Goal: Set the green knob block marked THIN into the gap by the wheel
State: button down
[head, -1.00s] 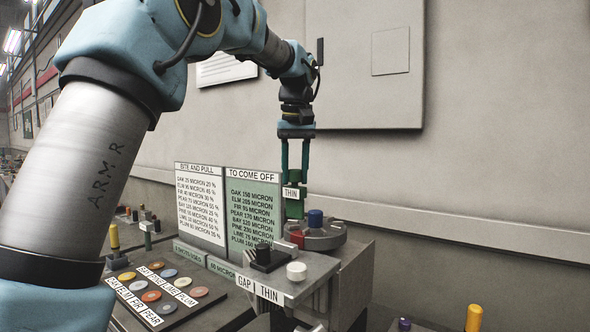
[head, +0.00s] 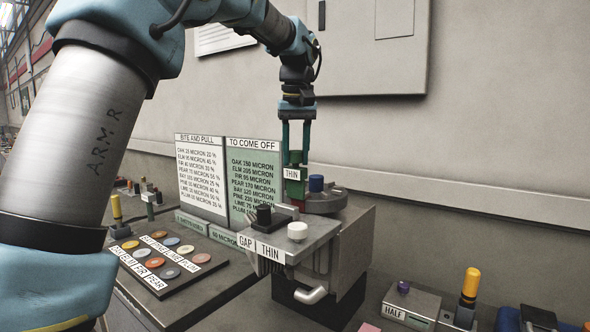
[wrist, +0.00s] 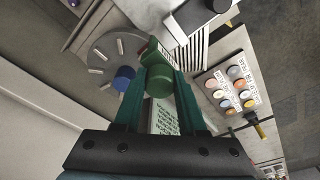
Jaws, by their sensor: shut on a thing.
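My gripper (head: 296,150) is shut on the green knob block (head: 295,187), whose white label reads THIN. The block hangs upright beside the grey wheel (head: 328,204), just left of the wheel's blue knob (head: 316,183). In the wrist view, the block's round green knob (wrist: 158,80) is between my fingers, and the wheel (wrist: 98,58) lies to its left. A red part (wrist: 149,47) shows right at the block's far end. The gap itself is hidden behind the block and housing; I cannot tell whether the block's lower end is inside it.
The machine top carries a black knob block (head: 264,217), a white knob (head: 297,231) and a GAP THIN label (head: 262,248). Two text boards (head: 201,180) stand behind. A tray of coloured discs (head: 125,245) is at left. A HALF block (head: 410,303) and yellow knob (head: 470,283) are front right.

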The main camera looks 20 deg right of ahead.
aim_at(296, 168)
jog(key=shift+f, duration=0.15)
jog(key=shift+f+b, duration=0.3)
jog(key=shift+f, duration=0.1)
jog(key=shift+f, duration=0.35)
jog(key=shift+f+b, duration=0.55)
jog(key=shift+f, duration=0.15)
jog(key=shift+f, duration=0.5)
dwell(0.7)
jog(key=shift+c, duration=2)
grip_release()
jog(key=shift+r, duration=0.1)
